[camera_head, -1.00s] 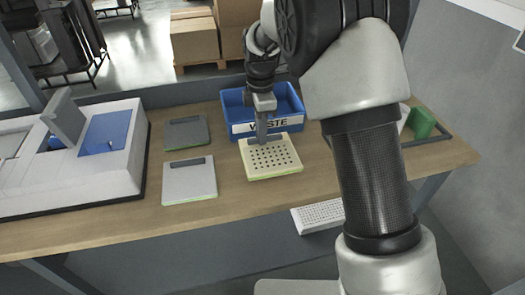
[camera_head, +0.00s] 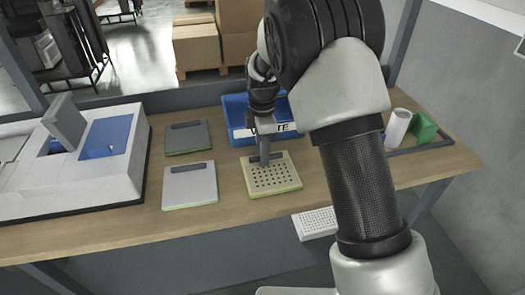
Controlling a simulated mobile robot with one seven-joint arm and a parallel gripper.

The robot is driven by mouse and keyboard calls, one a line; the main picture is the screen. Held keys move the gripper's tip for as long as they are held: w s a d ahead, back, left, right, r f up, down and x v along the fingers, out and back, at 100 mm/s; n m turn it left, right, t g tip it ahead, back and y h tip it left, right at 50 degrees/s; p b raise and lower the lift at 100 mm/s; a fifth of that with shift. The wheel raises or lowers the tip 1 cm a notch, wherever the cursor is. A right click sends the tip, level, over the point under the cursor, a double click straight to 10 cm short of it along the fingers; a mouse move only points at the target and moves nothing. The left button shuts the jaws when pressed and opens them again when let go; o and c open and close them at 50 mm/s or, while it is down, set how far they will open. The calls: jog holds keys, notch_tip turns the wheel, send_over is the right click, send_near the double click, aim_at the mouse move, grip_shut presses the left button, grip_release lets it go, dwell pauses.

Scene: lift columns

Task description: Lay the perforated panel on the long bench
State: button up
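The perforated panel (camera_head: 277,179) is a cream square plate with rows of dark holes and a dark grey strip along its back edge. It appears flat, at or very close to the wooden top of the long bench (camera_head: 226,221); I cannot tell whether it touches fully. My gripper (camera_head: 264,163) points down at the panel's dark strip, and its fingers appear shut on it. The fingertips are small and partly merge with the strip.
A light grey plate (camera_head: 189,188) and a dark grey plate (camera_head: 187,137) lie left of the panel. A blue waste bin (camera_head: 236,121) stands behind it. A white machine (camera_head: 65,171) fills the left end. A white roll (camera_head: 397,128) and green block (camera_head: 423,128) are at right.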

notch_tip(320, 180, up, 12)
jog(key=p, duration=0.1)
jog(key=shift+r, duration=0.2)
notch_tip(320, 180, up, 6)
jog(key=m+t, duration=0.1)
jog(key=m, duration=0.3)
send_over(278, 170)
jog(key=s+d+r+m+t, duration=0.1)
jog(key=s+d+r+m, duration=0.4)
jog(key=s, duration=0.2)
jog(key=s+d+m+t, duration=0.1)
jog(key=s+d+m, duration=0.2)
jog(key=s+m, duration=0.3)
jog(key=s+d+m+t, duration=0.2)
jog(key=s+d+m, duration=0.2)
jog(key=s, duration=0.6)
jog(key=shift+s+f+m+t, duration=0.2)
jog(key=shift+f+m+t, duration=0.1)
jog(key=shift+m, duration=0.8)
